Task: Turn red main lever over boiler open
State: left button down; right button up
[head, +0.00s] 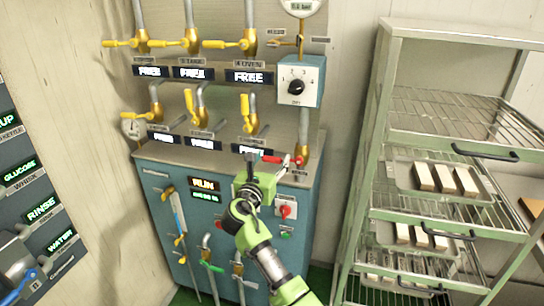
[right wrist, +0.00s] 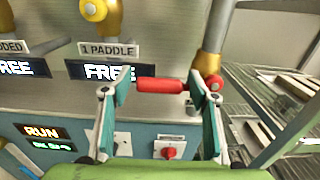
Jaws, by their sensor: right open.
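The red main lever (head: 281,160) sits on the brass and grey pipe at the right end of the boiler's top. Its red handle (right wrist: 160,86) lies about level and points left from the valve hub (right wrist: 213,83). My right gripper (head: 262,167) is in front of the lever, with its fingers pointing at the panel. In the right wrist view its green fingertips (right wrist: 160,84) stand wide apart, one near each end of the handle. I cannot tell whether they touch it. The teal boiler cabinet (head: 160,215) is partly hidden behind my right arm. My left gripper is not in view.
Yellow levers (head: 228,44) sit on pipes above and left of the red lever. A red knob (head: 285,211) is on the cabinet front below it. A metal rack (head: 372,150) with trays of pale bars stands close on the right.

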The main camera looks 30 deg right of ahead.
jog(key=shift+w+d, duration=0.35)
jog(key=shift+d, duration=0.1)
grip_shut()
